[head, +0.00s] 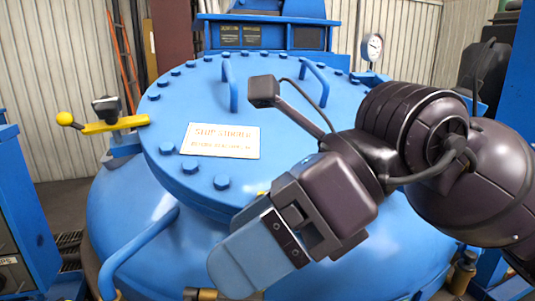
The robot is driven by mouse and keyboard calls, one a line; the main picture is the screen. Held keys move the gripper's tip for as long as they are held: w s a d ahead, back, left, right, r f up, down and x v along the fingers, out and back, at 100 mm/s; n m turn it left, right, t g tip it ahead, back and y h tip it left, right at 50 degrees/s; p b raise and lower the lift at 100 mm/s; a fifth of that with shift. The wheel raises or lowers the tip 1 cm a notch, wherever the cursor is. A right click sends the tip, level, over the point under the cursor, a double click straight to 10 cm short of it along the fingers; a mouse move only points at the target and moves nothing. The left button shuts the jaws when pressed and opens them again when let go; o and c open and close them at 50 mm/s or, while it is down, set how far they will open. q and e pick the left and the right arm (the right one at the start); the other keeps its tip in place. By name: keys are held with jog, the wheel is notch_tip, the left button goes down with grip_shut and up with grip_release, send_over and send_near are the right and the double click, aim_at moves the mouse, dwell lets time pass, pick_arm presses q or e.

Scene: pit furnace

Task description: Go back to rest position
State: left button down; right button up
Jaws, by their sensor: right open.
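My right gripper (235,265) reaches in from the right, in front of the blue furnace lid (300,100). Its finger points down and to the left, and one finger hides the other. The gripper is open, and I see nothing held in it. My right arm covers the right part of the lid and the vessel below. My left gripper is not in view.
The lid carries bolts, two blue handles (231,85) and a white sign (221,140). A yellow lever (115,125) sticks out at the left. A pressure gauge (372,47) stands behind right. Blue cabinets (25,215) flank the left edge; a curved blue pipe (135,250) is in front.

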jog(key=w+d+r+m+t+y, duration=0.25)
jog(key=d+m+t+y, duration=0.2)
jog(key=m+y, duration=0.4)
jog(key=w+d+r+m+t+y, duration=0.1)
jog(key=w+d+m+t+y, duration=0.3)
jog(key=m+y, duration=0.4)
jog(key=w+d+f+m+t+h, duration=0.4)
jog(key=d+f+m+t+h, duration=0.3)
jog(key=m+h, duration=0.55)
jog(key=w+d+f+m+t+h, duration=0.4)
jog(key=f+m+t+h, duration=0.45)
jog(key=m+h, duration=0.45)
jog(key=s+d+f+m+g+h, duration=0.2)
jog(key=s+d+f+m+g, duration=0.15)
jog(key=f, duration=0.55)
jog(key=s+d+f+m+g+h, duration=0.2)
jog(key=d+f+m+g, duration=0.25)
jog(key=f, duration=0.45)
jog(key=s+d+f+m+g, duration=0.1)
jog(key=s+f+g, duration=0.5)
jog(key=s, duration=0.4)
jog(key=s+f+g, duration=0.4)
jog(key=s+f, duration=0.4)
jog(key=s, duration=0.1)
jog(key=w+f+t+y, duration=0.1)
jog(key=w+f+t, duration=0.6)
jog(key=f, duration=0.2)
jog(key=shift+w+f+n+t+y, duration=0.2)
jog(key=shift+f+n+t+y, duration=0.1)
jog(key=shift+f+t, duration=0.1)
